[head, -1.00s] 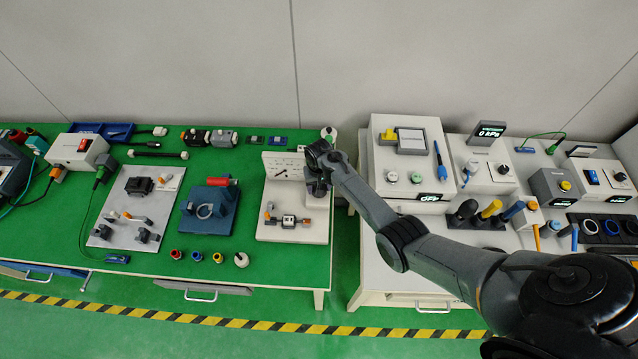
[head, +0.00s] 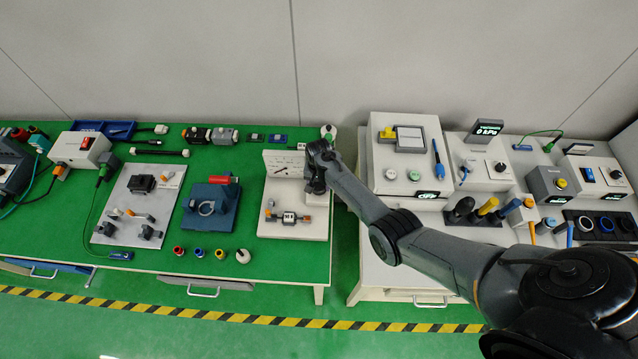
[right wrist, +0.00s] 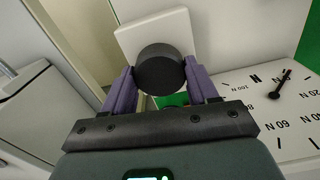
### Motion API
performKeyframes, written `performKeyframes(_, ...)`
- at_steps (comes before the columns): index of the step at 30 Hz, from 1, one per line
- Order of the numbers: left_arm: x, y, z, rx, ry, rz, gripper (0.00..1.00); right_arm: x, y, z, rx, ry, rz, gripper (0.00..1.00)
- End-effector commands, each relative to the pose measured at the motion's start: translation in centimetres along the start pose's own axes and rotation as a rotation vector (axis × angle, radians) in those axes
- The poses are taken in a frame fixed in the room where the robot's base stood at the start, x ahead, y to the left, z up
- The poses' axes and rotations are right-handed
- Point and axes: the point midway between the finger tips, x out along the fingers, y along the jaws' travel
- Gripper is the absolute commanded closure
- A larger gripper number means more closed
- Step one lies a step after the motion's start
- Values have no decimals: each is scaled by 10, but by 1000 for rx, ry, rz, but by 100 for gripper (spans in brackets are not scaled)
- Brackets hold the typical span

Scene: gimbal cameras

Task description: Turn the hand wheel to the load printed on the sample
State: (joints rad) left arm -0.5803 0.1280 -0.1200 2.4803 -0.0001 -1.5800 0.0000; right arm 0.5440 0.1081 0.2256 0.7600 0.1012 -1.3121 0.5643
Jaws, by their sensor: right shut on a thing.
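The white test stand (head: 270,228) is at the right end of the green bench in the head view. A small sample (head: 289,218) with orange at its ends lies on its base; its print is too small to read. My right gripper (head: 317,183) is at the stand's right side. In the right wrist view its purple fingers (right wrist: 160,88) are shut on a round black hand wheel (right wrist: 160,72), one on each side. The load dial (right wrist: 255,105) is beside it, with marks from 20 to 100. Its black pointer (right wrist: 281,84) points up and right, near the 20 side.
A blue fixture (head: 208,208) with a red part and a grey plate (head: 138,205) with small clamps stand left of the stand. Several small coloured pieces lie along the bench front. A gap separates this bench from the right table, which holds a white instrument box (head: 406,165).

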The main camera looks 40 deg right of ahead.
Motion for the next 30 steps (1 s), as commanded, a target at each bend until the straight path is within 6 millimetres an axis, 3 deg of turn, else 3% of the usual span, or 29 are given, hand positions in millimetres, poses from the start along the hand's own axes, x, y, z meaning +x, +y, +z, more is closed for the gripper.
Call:
performKeyframes(3, 0, 0, 0, -1, 0, 1, 57, 0, 0, 0, -1, 1, -1, 72)
performKeyframes(4, 0, 0, 0, -1, 0, 1, 57, 0, 0, 0, -1, 1, -1, 40)
performKeyframes(9, 0, 2, 0, -6, 1, 5, 57, 0, 0, 0, -2, 1, -1, 16)
performKeyframes(20, -2, 3, -1, -13, 2, 10, 57, -4, 0, 0, -2, 1, -1, 16)
performKeyframes(30, -13, 1, -4, -6, 1, 5, 57, -52, 0, -1, -1, 4, -2, 16)
